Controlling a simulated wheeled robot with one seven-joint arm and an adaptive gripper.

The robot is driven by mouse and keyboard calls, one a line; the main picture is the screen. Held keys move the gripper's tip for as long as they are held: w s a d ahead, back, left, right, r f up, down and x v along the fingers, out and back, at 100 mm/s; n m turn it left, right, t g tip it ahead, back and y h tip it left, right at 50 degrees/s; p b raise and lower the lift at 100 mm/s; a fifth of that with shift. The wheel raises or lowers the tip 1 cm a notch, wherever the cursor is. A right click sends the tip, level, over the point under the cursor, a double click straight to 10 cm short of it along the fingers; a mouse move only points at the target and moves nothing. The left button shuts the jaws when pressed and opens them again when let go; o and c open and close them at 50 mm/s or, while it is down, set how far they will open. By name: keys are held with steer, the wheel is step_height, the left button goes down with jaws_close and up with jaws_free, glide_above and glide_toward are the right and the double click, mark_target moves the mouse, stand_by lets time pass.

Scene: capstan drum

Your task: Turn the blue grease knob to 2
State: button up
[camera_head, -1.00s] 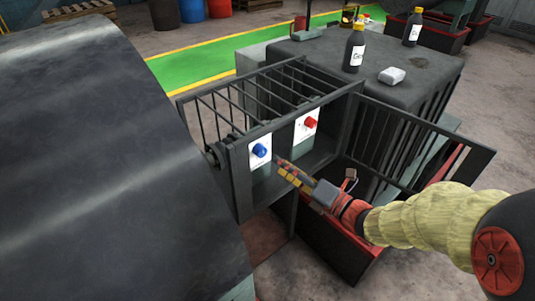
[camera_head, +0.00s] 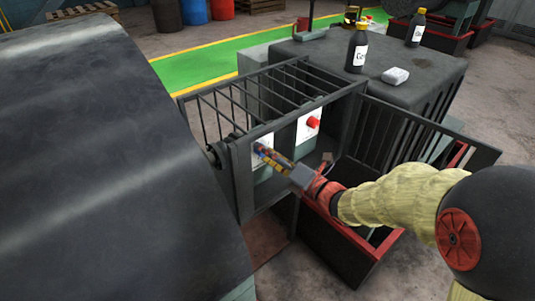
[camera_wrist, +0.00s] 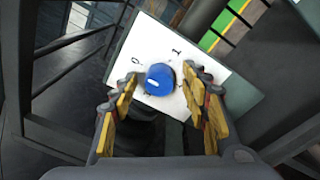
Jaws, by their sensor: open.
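The blue grease knob (camera_wrist: 159,79) sits on a white dial plate (camera_wrist: 229,90) in the wrist view, with the marks 0 and 1 legible above it. In the head view my gripper (camera_head: 262,151) covers most of the knob inside the open cage. A red knob (camera_head: 313,123) is on a second white plate to the right.
The cage's barred door (camera_head: 425,135) stands open to the right. Cage bars (camera_head: 285,85) lie above the plates. A large dark drum (camera_head: 110,150) fills the left.

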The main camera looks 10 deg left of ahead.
steer(key=shift+c, duration=1)
steer(key=c, duration=1)
steer(key=shift+o, duration=0.2)
